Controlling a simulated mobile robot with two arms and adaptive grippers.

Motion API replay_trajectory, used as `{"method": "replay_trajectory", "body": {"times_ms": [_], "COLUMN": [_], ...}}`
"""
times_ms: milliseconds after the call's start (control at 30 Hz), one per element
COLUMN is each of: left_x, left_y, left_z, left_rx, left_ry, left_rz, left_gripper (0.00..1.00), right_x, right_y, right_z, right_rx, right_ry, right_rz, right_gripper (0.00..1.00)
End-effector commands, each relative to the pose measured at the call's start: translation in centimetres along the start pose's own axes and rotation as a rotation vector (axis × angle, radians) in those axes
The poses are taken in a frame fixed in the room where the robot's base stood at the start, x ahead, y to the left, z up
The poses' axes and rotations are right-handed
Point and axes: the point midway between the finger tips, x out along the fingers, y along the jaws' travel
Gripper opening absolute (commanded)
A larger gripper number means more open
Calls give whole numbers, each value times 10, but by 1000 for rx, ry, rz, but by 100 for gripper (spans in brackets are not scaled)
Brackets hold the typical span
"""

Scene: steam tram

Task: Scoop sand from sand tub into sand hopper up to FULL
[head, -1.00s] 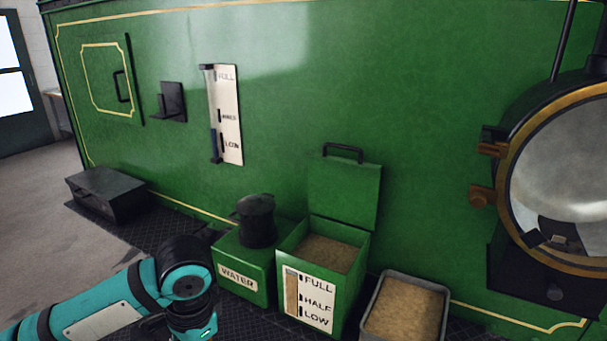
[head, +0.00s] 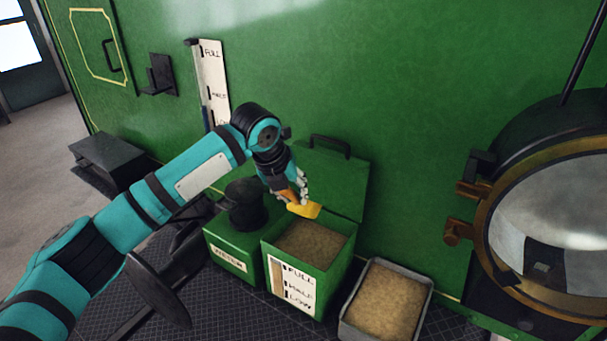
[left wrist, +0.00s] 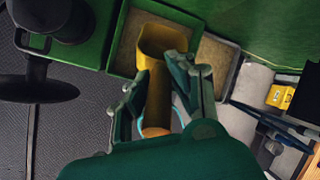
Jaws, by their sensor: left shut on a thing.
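My left gripper (head: 297,191) is shut on the handle of a yellow scoop (head: 309,209) and holds it above the sand hopper, near the raised lid. In the left wrist view the scoop bowl (left wrist: 160,42) looks yellow inside, with no sand clearly visible. The green sand hopper (head: 327,276) is open, with tan sand in it and a FULL, HALF, LOW label on its front. Its gauge strip shows tan, but its exact level is too small to read. The grey sand tub (head: 431,292) stands to its right, holding sand. My right gripper is out of view.
A green WATER box (head: 230,262) with a black cap (head: 246,205) stands left of the hopper. A brass-rimmed lamp (head: 500,215) juts out at right. A tall gauge (head: 212,85) is on the green wall behind my arm. A black step (head: 100,155) is at left.

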Motion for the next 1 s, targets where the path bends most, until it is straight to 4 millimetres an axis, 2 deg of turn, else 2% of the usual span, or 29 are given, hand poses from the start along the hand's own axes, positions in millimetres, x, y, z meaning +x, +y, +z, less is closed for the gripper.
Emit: {"method": "replay_trajectory", "body": {"times_ms": [167, 367, 400, 633, 1000], "left_x": [-4, -15, -12, -21, -36], "left_y": [-6, -2, -2, 0, 2], "left_z": [6, 2, 1, -1, -5], "left_rx": [77, 88, 87, 90, 93], "left_ry": [3, -76, -86, -159, -261], "left_rz": [-39, -100, -107, -159, -236], "left_gripper": [0, 0, 0, 0, 0], "right_x": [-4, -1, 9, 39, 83], "right_y": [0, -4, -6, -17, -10], "right_z": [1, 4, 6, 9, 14], "right_rx": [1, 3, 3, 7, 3], "right_ry": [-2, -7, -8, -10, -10], "right_rz": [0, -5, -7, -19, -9], "right_gripper": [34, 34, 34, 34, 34]}}
